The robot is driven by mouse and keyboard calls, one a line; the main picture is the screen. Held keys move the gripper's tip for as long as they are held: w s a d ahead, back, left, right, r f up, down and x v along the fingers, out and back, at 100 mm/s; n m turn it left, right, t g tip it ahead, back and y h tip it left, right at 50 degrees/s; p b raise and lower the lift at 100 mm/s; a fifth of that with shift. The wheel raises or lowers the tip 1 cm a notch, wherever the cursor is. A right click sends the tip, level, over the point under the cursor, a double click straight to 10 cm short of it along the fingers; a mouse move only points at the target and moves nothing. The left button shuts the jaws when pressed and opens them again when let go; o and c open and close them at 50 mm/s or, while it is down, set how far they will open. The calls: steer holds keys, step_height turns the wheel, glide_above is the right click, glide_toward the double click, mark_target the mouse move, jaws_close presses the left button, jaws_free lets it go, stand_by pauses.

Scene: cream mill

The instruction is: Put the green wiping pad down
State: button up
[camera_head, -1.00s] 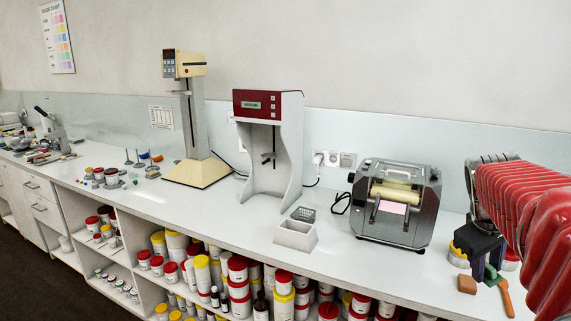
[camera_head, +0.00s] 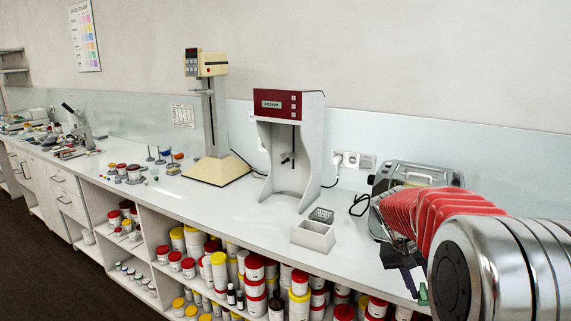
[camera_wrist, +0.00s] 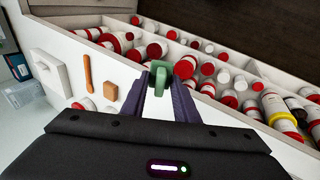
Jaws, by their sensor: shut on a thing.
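My gripper (camera_wrist: 158,84) is shut on the green wiping pad (camera_wrist: 158,76), which is pinched between its two dark fingers in the wrist view. The pad is seen over the front edge of the white bench top (camera_wrist: 75,128), with the open shelves beyond it. Its height above the bench is hard to tell. In the head view a bit of the green pad (camera_head: 422,293) shows at the bottom right beside the dark finger, mostly hidden by my arm.
A brown block (camera_wrist: 111,91) and an orange-brown tool (camera_wrist: 87,74) lie on the bench beside the gripper. Red-lidded jars (camera_wrist: 184,69) fill the shelves below. A white open box (camera_head: 313,236) stands near the front edge. My arm partly hides the roller mill (camera_head: 415,172).

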steer(key=w+a+f+n, duration=0.1)
steer(key=a+f, duration=0.2)
steer(key=a, duration=0.4)
steer(key=w+a+f+n+t, duration=0.1)
steer(key=a+f, duration=0.3)
steer(key=a, duration=0.4)
steer(key=w+a+f+n+t, duration=0.1)
steer(key=w+a+f+n, duration=0.2)
steer(key=a, duration=0.5)
steer(key=shift+f, duration=0.35)
